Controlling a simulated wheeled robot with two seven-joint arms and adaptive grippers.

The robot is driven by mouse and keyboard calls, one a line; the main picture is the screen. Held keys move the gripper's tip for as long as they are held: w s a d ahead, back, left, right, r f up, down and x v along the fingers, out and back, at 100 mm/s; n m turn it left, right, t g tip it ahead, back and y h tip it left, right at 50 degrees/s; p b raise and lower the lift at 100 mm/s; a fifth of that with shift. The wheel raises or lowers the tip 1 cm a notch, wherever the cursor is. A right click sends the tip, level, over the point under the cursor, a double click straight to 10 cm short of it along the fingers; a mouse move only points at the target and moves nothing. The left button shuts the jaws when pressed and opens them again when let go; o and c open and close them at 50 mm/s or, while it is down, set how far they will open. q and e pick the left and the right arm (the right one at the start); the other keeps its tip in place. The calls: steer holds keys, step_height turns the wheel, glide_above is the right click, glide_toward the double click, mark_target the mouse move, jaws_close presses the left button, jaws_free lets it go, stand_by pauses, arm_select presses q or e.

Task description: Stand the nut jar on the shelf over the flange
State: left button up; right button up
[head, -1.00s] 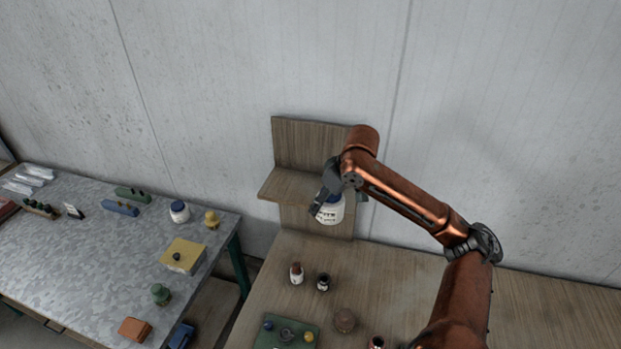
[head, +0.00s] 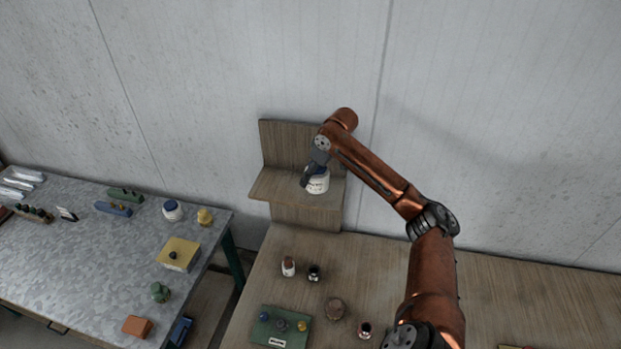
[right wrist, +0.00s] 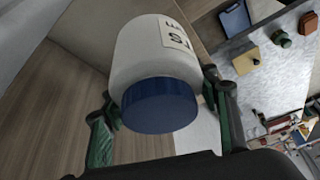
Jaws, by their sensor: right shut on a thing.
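The nut jar (head: 317,184) is white with a blue lid and a printed label. My right gripper (head: 309,178) is shut on it, and the jar looks upright at the wooden shelf (head: 274,186). I cannot tell whether its base touches the board. In the right wrist view the jar (right wrist: 155,60) sits between the two green-and-dark fingers (right wrist: 160,118), its blue lid towards the camera. A green board (head: 268,338) with a grey round part (head: 281,325) lies on the wooden table below; I cannot tell whether that part is the flange. My left gripper is not in view.
Another white jar with a blue lid (head: 172,211) stands on the metal table (head: 75,255) at left. The shelf's left part is clear, with a back panel behind.

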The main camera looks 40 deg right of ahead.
steer(key=shift+w+d+f+p, duration=0.2)
steer(key=shift+w+f, duration=0.3)
steer(key=shift+f, duration=0.1)
steer(key=shift+w+d+f+p, duration=0.15)
steer(key=shift+w+d+f, duration=0.05)
steer(key=shift+w+f, duration=0.35)
step_height(320, 180, down, 2)
steer(key=shift+s+f+p, duration=0.1)
steer(key=shift+s+p, duration=0.05)
steer(key=shift+p, duration=0.75)
steer(key=shift+f, duration=0.45)
steer(key=o, duration=1.2)
steer(key=shift+f, duration=0.1)
steer(key=shift+o, duration=0.2)
steer(key=shift+s+d+r+b, duration=0.1)
steer(key=shift+r+b, duration=0.2)
steer(key=shift+r, duration=0.3)
steer(key=b+v, duration=0.3)
steer(key=v, duration=0.8)
steer(key=shift+s, duration=0.15)
